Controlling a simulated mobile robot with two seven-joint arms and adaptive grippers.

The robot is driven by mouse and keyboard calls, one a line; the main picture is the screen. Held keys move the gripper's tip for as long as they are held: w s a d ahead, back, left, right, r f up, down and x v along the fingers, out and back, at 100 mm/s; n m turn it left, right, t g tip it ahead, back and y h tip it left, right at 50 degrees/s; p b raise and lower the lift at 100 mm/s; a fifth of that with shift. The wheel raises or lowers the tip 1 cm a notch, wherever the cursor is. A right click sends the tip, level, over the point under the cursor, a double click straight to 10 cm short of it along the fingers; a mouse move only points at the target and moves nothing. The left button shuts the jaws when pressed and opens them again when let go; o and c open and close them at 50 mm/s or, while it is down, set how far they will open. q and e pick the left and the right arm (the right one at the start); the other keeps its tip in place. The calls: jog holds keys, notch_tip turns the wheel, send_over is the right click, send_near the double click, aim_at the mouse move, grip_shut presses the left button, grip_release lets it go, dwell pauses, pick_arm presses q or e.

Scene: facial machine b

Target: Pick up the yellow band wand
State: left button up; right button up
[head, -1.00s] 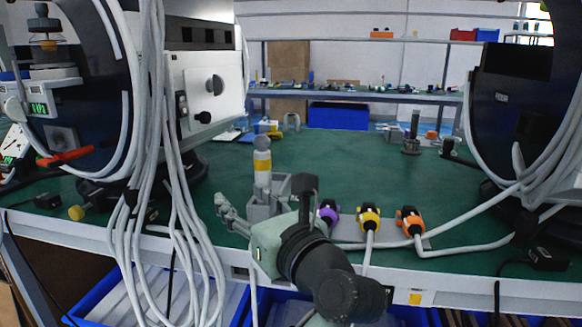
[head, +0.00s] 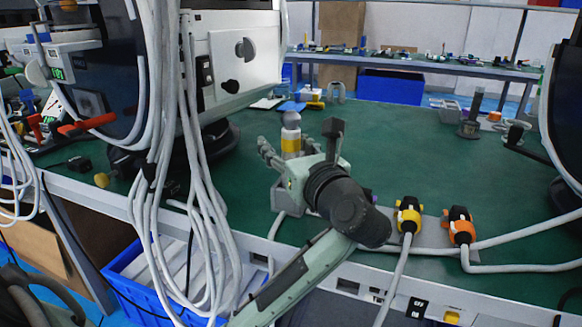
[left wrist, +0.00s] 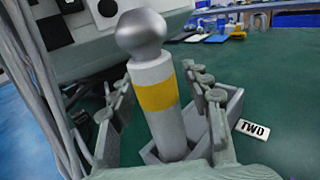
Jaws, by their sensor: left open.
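The yellow band wand (head: 291,140) is a pale cylinder with a round metallic head and a yellow band. It stands upright in a grey box-like holder (head: 279,194) on the green table. In the left wrist view, the wand (left wrist: 157,97) leans slightly in the picture, its lower end inside the holder (left wrist: 232,108). My left gripper (head: 288,156) is open at the wand. In the left wrist view its fingers (left wrist: 163,95) are on either side of the wand, with visible gaps. My right gripper is not in view.
A yellow-black connector (head: 408,215) and an orange-black connector (head: 460,227) with cables lie right of my arm. Hanging white cables (head: 180,190) and a white machine (head: 232,65) are on the left. A "TWD" label (left wrist: 252,130) lies beside the holder. The table's middle is clear.

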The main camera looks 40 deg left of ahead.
pick_arm(q)
jog(key=shift+w+a, duration=0.15)
jog(key=shift+a, duration=0.15)
jog(key=shift+c, duration=0.6)
grip_shut()
